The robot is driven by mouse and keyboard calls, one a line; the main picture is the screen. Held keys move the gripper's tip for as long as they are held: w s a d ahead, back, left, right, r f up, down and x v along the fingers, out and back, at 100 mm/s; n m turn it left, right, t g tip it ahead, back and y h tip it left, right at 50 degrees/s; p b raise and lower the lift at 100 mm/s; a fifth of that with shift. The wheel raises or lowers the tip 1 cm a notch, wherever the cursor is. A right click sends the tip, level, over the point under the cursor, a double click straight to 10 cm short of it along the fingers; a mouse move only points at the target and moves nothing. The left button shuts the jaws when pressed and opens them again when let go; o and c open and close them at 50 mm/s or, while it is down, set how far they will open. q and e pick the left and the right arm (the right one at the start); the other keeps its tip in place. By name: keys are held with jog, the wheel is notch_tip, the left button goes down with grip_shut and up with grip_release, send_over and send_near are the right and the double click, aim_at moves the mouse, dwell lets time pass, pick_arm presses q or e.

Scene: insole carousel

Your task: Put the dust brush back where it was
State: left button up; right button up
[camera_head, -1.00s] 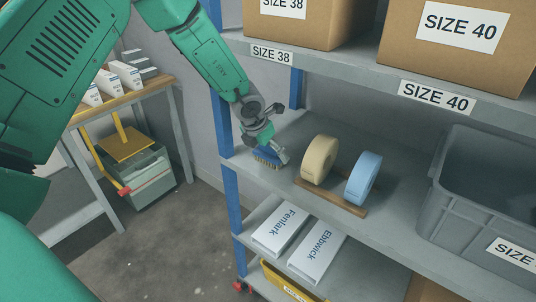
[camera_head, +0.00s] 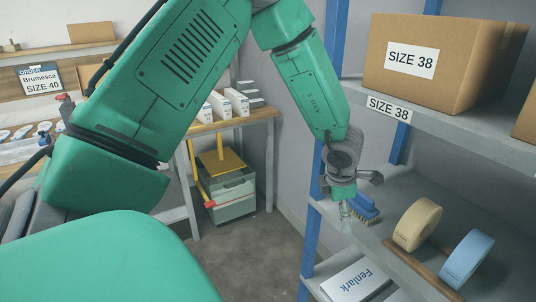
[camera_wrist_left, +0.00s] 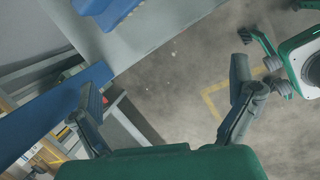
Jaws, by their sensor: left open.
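The dust brush (camera_head: 366,208), with a blue back and pale bristles, lies on the middle shelf (camera_head: 420,196) near its left post. A blue piece at the top of the left wrist view (camera_wrist_left: 105,8) looks like the same brush, cut off by the edge. My left gripper (camera_head: 352,200) is open beside the brush, on its left, at the shelf's edge. In the left wrist view its two fingers (camera_wrist_left: 165,78) are spread with only floor and shelf edge between them. My right gripper is not in view.
A tan tape roll (camera_head: 417,224) and a blue roll (camera_head: 467,259) stand on a wooden holder right of the brush. A blue post (camera_head: 311,245) is close to my left gripper. A SIZE 38 box (camera_head: 440,60) stands on the shelf above.

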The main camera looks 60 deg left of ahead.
pick_arm(q)
jog(key=s+d+f+m+g+y, duration=0.1)
jog(key=s+d+f+m+y, duration=0.1)
jog(key=s+f+m, duration=1.35)
jog(key=s+d+f+m+h, duration=0.1)
jog(key=s+d+m, duration=0.3)
jog(key=s+m, duration=0.3)
jog(key=s+d+f+m+g+h, duration=0.1)
jog(key=s+d+f+m+h, duration=0.1)
jog(key=s+d+m, duration=0.2)
jog(key=s+m, duration=0.3)
jog(key=m, duration=0.1)
jog(key=shift+s+f, duration=0.25)
jog(key=shift+f, duration=0.05)
